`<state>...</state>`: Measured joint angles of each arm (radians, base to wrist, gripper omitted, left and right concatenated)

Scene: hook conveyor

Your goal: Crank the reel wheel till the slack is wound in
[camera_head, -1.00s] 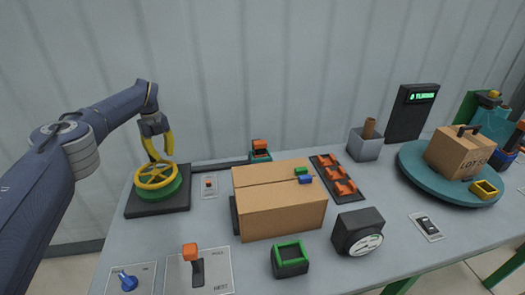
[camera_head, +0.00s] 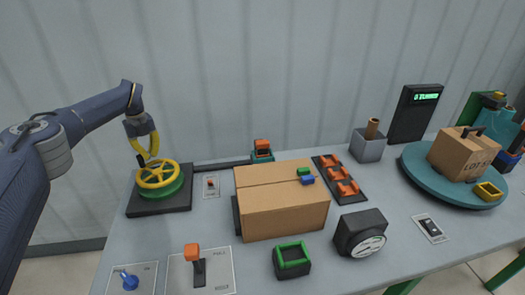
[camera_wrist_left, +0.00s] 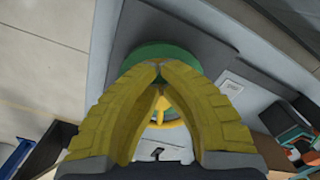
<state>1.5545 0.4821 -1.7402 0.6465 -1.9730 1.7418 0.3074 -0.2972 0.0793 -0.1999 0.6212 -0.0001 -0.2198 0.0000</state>
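The reel wheel (camera_head: 158,173), yellow with spokes on a green drum (camera_head: 170,192), lies flat on a dark base at the left end of the table. A small dark crank knob (camera_head: 140,160) shows at its back left edge. My left gripper (camera_head: 147,160) points down at the wheel's back side, close beside the knob. In the left wrist view its yellow fingertips (camera_wrist_left: 160,67) come together over the green drum. I cannot tell whether the tips touch the wheel. My right gripper is out of view.
A switch plate (camera_head: 211,184) sits just right of the reel base. A large cardboard box (camera_head: 283,212) stands in the middle. A lever panel (camera_head: 200,270) is at the front. A turntable (camera_head: 420,180) with a carton is at the right.

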